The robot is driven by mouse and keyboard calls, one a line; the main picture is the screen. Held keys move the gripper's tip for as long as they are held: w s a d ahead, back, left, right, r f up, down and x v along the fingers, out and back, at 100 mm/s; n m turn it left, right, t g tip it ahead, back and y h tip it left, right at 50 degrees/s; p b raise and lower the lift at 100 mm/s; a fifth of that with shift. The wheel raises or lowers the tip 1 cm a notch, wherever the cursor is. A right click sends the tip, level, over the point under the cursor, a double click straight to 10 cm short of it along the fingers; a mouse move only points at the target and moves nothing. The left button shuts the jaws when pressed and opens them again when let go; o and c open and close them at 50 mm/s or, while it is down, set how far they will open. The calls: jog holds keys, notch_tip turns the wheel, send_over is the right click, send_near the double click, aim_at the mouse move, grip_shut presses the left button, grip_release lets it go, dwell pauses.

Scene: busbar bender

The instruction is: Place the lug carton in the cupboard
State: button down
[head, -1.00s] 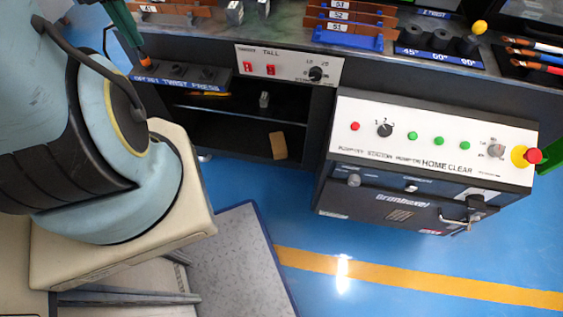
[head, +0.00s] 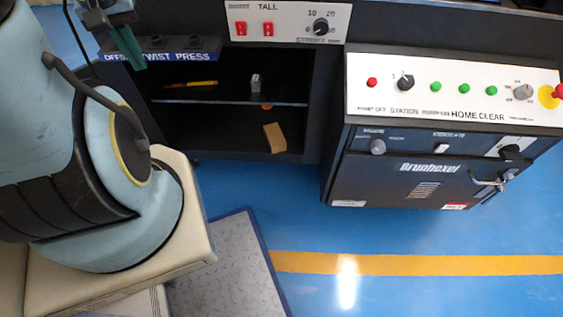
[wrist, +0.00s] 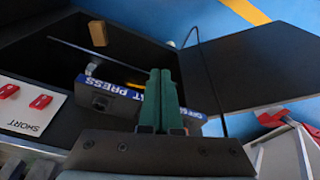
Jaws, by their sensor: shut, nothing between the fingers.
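A small tan carton (head: 275,137), which looks like the lug carton, stands at an angle on the floor of the open dark cupboard (head: 215,135), near its right side. It also shows in the wrist view (wrist: 98,33), well beyond the fingers. My gripper (head: 132,55) is above and left of the cupboard opening, by the twist press label, apart from the carton. In the wrist view its green fingers (wrist: 160,88) are together with nothing between them. Any lettering on the carton is too small to read.
A thin shelf (head: 215,101) crosses the cupboard above the carton, with a yellow tool (head: 190,85) and a small grey block (head: 255,83). A control cabinet (head: 400,180) stands right. A dark panel (wrist: 250,65) is beside the opening.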

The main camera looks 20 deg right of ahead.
aim_at(275, 138)
jog(key=w+d+f+m+b, duration=0.1)
jog(key=d+f+m+b, duration=0.25)
jog(key=f+b, duration=0.9)
jog(key=w+d+f+m+b, duration=0.15)
jog(key=f+m+b, duration=0.35)
jog(key=f+b, duration=0.75)
jog(key=s+d+f+m, duration=0.2)
jog(key=d+f+m, duration=0.3)
jog(key=d+m, duration=0.35)
jog(key=s+d+f+m+t, duration=0.1)
jog(key=s+d+f+m, duration=0.1)
jog(key=d+f+m, duration=0.5)
jog(key=s+d+f+m, duration=0.1)
jog(key=d+f+m, duration=0.3)
jog(key=d+m, duration=0.65)
jog(key=shift+m, duration=0.25)
jog(key=w+f+b, duration=0.2)
jog(key=f, duration=0.1)
jog(key=w+f+b, duration=0.2)
jog(key=f, duration=0.1)
jog(key=w+f+b, duration=0.1)
jog(key=w+f, duration=0.1)
jog(key=f, duration=0.1)
jog(key=shift+w+a+b, duration=0.15)
jog(key=shift+w+b, duration=0.05)
jog(key=shift+b, duration=0.2)
